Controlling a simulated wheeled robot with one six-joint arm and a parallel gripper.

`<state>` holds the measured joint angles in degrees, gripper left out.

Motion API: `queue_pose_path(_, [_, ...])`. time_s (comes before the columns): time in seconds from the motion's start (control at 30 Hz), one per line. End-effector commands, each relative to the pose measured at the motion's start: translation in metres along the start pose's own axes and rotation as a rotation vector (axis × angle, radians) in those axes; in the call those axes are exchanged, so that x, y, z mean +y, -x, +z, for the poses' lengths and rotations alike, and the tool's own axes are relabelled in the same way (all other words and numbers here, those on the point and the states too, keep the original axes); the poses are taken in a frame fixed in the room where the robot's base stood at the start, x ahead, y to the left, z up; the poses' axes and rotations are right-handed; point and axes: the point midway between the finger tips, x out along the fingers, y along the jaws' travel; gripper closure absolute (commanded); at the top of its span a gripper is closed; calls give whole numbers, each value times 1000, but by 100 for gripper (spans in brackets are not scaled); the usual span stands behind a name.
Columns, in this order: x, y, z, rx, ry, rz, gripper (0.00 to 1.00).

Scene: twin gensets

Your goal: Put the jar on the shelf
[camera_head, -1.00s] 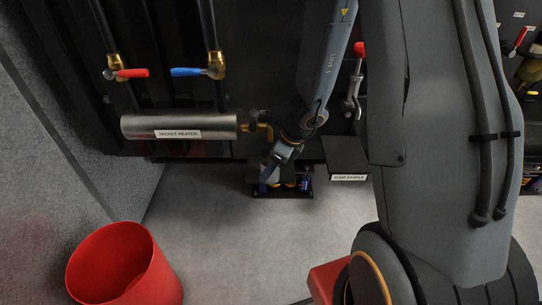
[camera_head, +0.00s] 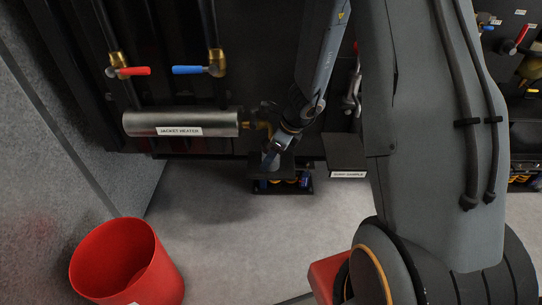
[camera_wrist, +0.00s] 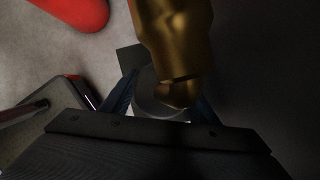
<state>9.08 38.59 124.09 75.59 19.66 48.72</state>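A pale grey round thing, which looks like the jar (camera_wrist: 152,98), shows between the blue fingers of my gripper (camera_wrist: 160,100) in the wrist view. A brass fitting (camera_wrist: 177,40) hides its right part. The fingers stand apart on either side; I cannot tell whether both touch it. In the head view my gripper (camera_head: 271,158) points down over a small dark platform (camera_head: 284,168), left of and close to a dark shelf (camera_head: 346,150) with a label that seems to read SUMP SAMPLE. I cannot make out the jar there.
The jacket heater cylinder (camera_head: 180,123) and its brass fitting are close left of my gripper. Red (camera_head: 134,71) and blue (camera_head: 188,70) valve handles are above. A red bin (camera_head: 125,262) stands on the floor at lower left. Open floor lies in front of the platform.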

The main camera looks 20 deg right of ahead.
Motion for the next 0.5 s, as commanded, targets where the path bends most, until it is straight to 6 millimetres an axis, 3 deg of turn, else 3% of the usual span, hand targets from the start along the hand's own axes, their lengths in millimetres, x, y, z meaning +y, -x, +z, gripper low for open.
queue_pose_path(0.37, [0,2,1,0,0,0,38])
queue_pose_path(0.5, [0,14,2,-2,0,-2,38])
